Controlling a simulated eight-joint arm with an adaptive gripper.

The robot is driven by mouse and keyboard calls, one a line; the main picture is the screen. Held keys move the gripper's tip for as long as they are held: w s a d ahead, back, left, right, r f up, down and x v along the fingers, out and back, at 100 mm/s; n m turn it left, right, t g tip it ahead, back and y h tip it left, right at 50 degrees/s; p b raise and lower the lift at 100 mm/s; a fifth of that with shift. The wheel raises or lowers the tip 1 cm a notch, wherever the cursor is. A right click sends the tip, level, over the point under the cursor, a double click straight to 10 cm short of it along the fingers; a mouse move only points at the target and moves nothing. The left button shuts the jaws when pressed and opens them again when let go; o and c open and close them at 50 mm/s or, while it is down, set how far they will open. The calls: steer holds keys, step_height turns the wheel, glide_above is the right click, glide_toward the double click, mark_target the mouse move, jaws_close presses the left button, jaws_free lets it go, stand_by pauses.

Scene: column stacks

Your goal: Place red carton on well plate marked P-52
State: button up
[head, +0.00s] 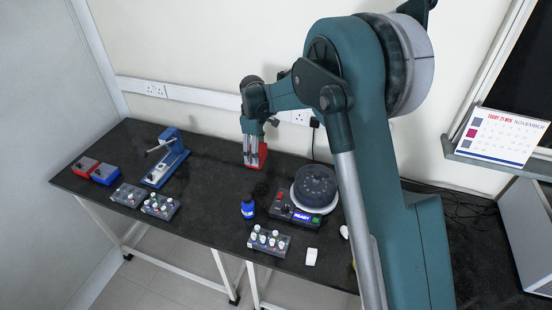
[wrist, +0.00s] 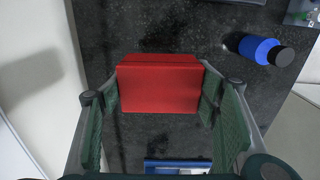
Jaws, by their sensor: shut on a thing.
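The red carton (head: 262,155) is at the back of the dark bench, between the fingers of my gripper (head: 252,157). In the wrist view the carton (wrist: 160,88) sits between the two green-padded fingers of my gripper (wrist: 158,105), which is shut on it. I cannot tell whether its underside touches the bench. Clear blocks with coloured-and-white-topped vials stand at the front: two at left, (head: 128,195) and (head: 160,206), and one at centre right (head: 269,240). No P-52 marking is readable, and I cannot tell which thing is the well plate.
A blue lever device (head: 166,163), a red box (head: 83,167) and a blue box (head: 106,174) are at left. The bench middle is clear.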

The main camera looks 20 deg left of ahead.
stand_by(0.3)
step_height(320, 180, up, 7)
steer(key=shift+r, duration=0.2)
steer(key=shift+w+d+r, duration=0.15)
steer(key=shift+d+r, duration=0.1)
steer(key=shift+d, duration=0.35)
steer(key=d+r+m, duration=0.2)
steer(key=d+m, duration=0.2)
steer(key=d, duration=3.1)
steer(key=s+d+m, duration=0.1)
steer(key=s+d, duration=0.4)
steer(key=d, duration=0.4)
steer(key=s+d+m, duration=0.2)
steer(key=s+d, duration=0.2)
steer(key=d, duration=0.6)
steer(key=s+d+f+m, duration=0.2)
steer(key=s+d, duration=1.1)
steer(key=s, duration=0.2)
steer(key=shift+w+d+f, duration=0.1)
steer(key=shift+d+f, duration=0.05)
steer(key=shift+f, duration=2.45)
